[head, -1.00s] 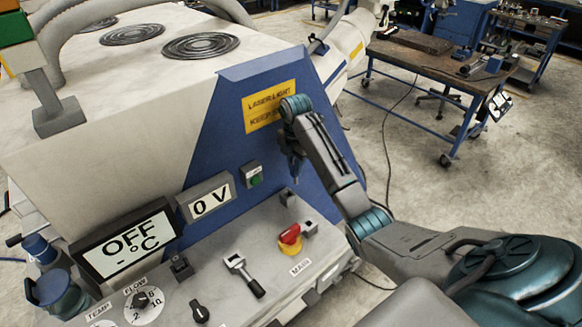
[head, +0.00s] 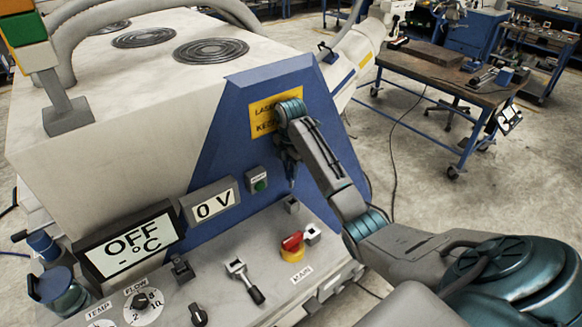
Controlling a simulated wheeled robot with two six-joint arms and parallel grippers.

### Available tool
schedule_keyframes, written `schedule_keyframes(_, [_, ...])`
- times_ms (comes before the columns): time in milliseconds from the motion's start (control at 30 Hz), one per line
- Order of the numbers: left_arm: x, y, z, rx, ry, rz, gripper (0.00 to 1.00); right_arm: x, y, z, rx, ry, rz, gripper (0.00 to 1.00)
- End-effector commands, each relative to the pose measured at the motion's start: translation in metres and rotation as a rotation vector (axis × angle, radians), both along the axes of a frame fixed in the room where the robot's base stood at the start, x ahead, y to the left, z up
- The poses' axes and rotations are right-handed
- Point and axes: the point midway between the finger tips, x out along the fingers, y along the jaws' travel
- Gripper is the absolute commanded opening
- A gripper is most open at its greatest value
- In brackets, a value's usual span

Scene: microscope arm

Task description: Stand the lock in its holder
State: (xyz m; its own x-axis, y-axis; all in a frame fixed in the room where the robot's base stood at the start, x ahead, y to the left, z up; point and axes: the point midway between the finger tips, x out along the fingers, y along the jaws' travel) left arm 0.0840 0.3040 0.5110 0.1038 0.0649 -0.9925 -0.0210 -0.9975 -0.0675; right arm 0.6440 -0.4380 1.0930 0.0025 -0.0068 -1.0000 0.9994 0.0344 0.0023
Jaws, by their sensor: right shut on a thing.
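My right gripper (head: 291,172) points down in front of the blue panel, seen small and partly behind my own arm. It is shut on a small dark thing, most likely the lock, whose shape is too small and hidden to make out. Just below its tip, a small grey block (head: 292,206) stands on the sloped console and could be the holder. The tip appears close above this block; I cannot tell whether they touch. My left gripper is not in view.
On the console (head: 225,255) are a red and yellow main switch (head: 292,245) with a small grey piece (head: 312,234) beside it, a lever (head: 243,280) and knobs. Displays (head: 130,243) reading OFF and 0 V stand left. A workbench (head: 450,85) is far right.

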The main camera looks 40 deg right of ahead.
Motion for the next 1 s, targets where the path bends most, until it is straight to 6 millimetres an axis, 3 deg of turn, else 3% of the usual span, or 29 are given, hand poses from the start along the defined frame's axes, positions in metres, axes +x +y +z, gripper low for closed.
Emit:
schedule_keyframes(500, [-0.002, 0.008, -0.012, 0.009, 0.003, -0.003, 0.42, 0.0, 0.0, -0.045, 0.001, 0.001, 0.0, 0.0])
schedule_keyframes(1000, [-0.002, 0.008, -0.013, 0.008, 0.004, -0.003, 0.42, 0.0, 0.0, -0.051, 0.0, 0.0, 0.0, 0.0])
